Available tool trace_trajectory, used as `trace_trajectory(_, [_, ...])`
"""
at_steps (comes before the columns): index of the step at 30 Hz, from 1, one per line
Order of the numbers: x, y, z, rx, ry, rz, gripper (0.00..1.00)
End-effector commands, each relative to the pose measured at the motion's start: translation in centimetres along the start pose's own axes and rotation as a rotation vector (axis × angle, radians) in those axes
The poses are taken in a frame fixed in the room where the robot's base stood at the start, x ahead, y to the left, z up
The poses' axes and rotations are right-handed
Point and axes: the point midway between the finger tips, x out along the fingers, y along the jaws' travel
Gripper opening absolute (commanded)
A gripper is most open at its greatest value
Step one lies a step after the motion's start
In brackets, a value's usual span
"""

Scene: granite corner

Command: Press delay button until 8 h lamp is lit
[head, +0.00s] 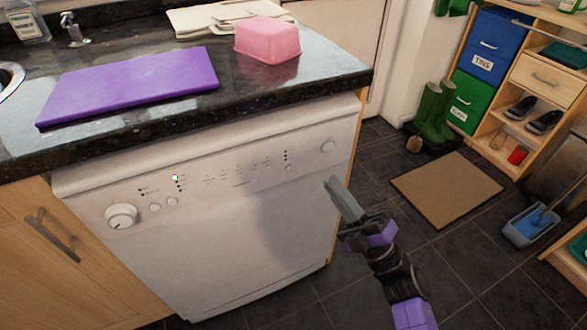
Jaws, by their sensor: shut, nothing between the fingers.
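The white dishwasher (240,235) stands under the dark counter, its control panel (225,190) facing me. A round dial (121,215) sits at the panel's left, with two small round buttons (163,205) beside it. Above them are short columns of small lamps; one lamp (175,178) glows pale green. Another small button (289,168) sits under a lamp column at the right, near a larger round button (327,146). The labels are too small to read, so I cannot tell which button is delay. My gripper (333,183) is shut and empty, in front of the dishwasher's right side.
A purple board (135,85) and a pink tub (267,40) lie on the counter (240,95).

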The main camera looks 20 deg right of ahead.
Motion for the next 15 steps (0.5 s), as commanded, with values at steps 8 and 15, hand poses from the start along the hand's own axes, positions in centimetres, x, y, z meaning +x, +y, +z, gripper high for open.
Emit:
trace_trajectory(8, [-1.3, -3.4, -3.7, -0.133, 0.182, -0.059, 0.00])
trace_trajectory(15, [-1.4, -3.2, -4.0, -0.150, 0.193, -0.050, 0.00])
